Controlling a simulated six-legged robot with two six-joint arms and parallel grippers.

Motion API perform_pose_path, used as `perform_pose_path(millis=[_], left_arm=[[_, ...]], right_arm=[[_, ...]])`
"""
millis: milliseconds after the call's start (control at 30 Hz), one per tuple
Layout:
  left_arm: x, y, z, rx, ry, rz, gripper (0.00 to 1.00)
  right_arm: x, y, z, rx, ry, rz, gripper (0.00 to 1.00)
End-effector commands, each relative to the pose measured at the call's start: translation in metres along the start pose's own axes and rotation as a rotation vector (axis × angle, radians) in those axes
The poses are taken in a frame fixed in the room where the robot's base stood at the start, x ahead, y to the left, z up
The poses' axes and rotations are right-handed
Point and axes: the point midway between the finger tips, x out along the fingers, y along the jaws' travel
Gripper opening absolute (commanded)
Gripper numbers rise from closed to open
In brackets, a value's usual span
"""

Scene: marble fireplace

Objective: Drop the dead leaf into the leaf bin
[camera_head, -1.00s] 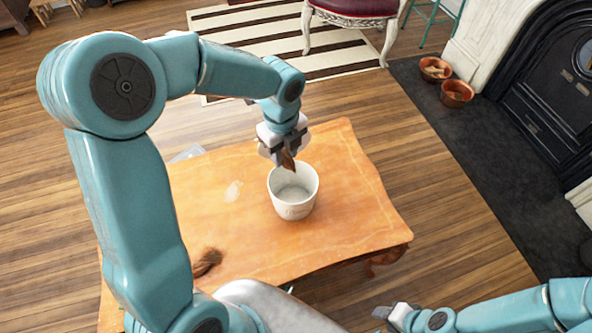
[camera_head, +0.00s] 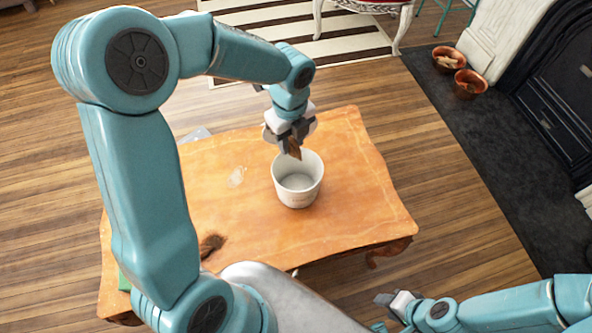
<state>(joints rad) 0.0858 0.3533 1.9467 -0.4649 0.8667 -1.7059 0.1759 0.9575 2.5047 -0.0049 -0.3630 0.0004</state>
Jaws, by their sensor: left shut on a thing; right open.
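A brown dead leaf (camera_head: 294,149) hangs point down from my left gripper (camera_head: 290,140), which is shut on it. The leaf is at the far rim of a white bin (camera_head: 298,195), above its opening as seen from my head. The bin stands upright on the orange wooden table (camera_head: 350,190). The part of its floor that shows looks empty. My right gripper (camera_head: 390,302) is open and empty, low at the bottom right, beyond the table's edge.
A dark brown tuft (camera_head: 211,244) lies on the table at the front left, beside my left arm. Two copper bowls (camera_head: 469,83) stand by the fireplace. The table right of the bin is clear.

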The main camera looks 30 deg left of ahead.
Motion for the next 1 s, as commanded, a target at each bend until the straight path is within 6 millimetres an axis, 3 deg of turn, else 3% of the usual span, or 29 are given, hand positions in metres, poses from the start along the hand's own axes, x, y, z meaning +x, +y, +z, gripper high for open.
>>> perform_pose_path(millis=[33, 133, 467, 500, 567, 867, 1000], left_arm=[[0.014, 0.000, 0.000, 0.000, 0.000, 0.000, 0.06], [0.023, -0.001, 0.001, 0.000, 0.000, 0.000, 0.06], [0.024, -0.002, 0.001, 0.000, 0.000, -0.001, 0.06], [0.024, -0.002, 0.001, 0.000, 0.000, -0.001, 0.47], [0.024, -0.002, 0.001, 0.000, 0.000, -0.001, 0.63], [0.022, -0.002, 0.001, 0.000, 0.000, -0.001, 0.63], [0.006, -0.003, 0.001, -0.002, -0.001, -0.004, 0.63]], right_arm=[[0.013, 0.004, 0.000, 0.000, 0.000, 0.000, 0.43], [0.020, 0.007, 0.000, 0.000, 0.000, 0.000, 0.43], [0.021, 0.007, 0.000, 0.000, 0.000, 0.000, 0.43], [0.021, 0.007, -0.001, 0.000, 0.000, 0.000, 0.43], [0.021, 0.007, -0.001, 0.000, 0.000, 0.000, 0.43], [0.020, 0.007, 0.000, 0.000, 0.000, 0.000, 0.43], [0.014, 0.005, 0.000, 0.000, 0.000, 0.000, 0.43]])
